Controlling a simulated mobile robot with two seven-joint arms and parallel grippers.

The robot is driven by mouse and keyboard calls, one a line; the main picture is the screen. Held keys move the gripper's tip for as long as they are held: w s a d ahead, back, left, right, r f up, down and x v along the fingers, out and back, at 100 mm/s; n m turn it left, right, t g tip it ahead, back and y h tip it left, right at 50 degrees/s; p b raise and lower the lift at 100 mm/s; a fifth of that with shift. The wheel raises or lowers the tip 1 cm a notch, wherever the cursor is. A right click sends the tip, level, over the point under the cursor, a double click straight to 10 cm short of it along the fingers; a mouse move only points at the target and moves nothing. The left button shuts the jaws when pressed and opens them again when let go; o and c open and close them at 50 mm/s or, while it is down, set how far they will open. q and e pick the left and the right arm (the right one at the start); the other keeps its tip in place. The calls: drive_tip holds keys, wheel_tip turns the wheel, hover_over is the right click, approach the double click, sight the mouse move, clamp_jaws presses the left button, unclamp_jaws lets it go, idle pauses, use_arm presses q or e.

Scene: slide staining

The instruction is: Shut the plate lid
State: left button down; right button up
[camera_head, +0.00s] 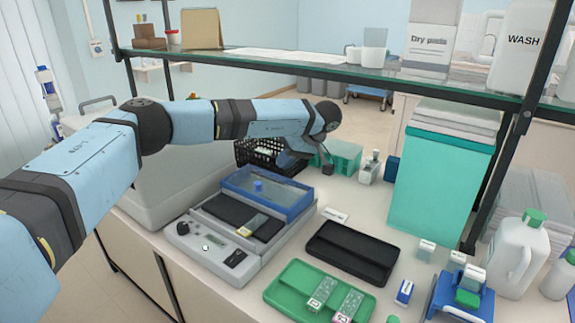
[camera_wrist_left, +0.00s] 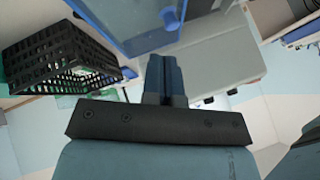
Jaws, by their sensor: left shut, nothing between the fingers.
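The plate lid is a clear panel in a blue frame with a small blue knob (camera_head: 268,192). It stands at the back of the grey heating plate unit (camera_head: 190,240), and the dark plate surface (camera_head: 233,217) in front of it is uncovered, with a slide on it. The lid is open; its exact tilt is hard to judge. My left gripper (camera_head: 326,166) is behind and to the right of the lid, apart from it. In the left wrist view its fingers (camera_wrist_left: 166,75) are shut and empty, with the blue lid (camera_wrist_left: 135,25) beyond them. My right gripper is out of view.
A black wire basket (camera_head: 270,157) and a teal box (camera_head: 345,157) are near the left gripper. A black tray (camera_head: 352,252) and a green tray (camera_head: 285,290) with slides lie right of the unit. A glass shelf (camera_head: 310,68) crosses above.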

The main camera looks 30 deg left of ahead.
sight(269, 188)
use_arm(q)
drive_tip(key=x, duration=0.7)
drive_tip(key=shift+f, duration=0.35)
drive_tip(key=shift+w+a+f, duration=0.1)
drive_tip(key=shift+a, duration=0.05)
drive_tip(key=shift+a, duration=0.1)
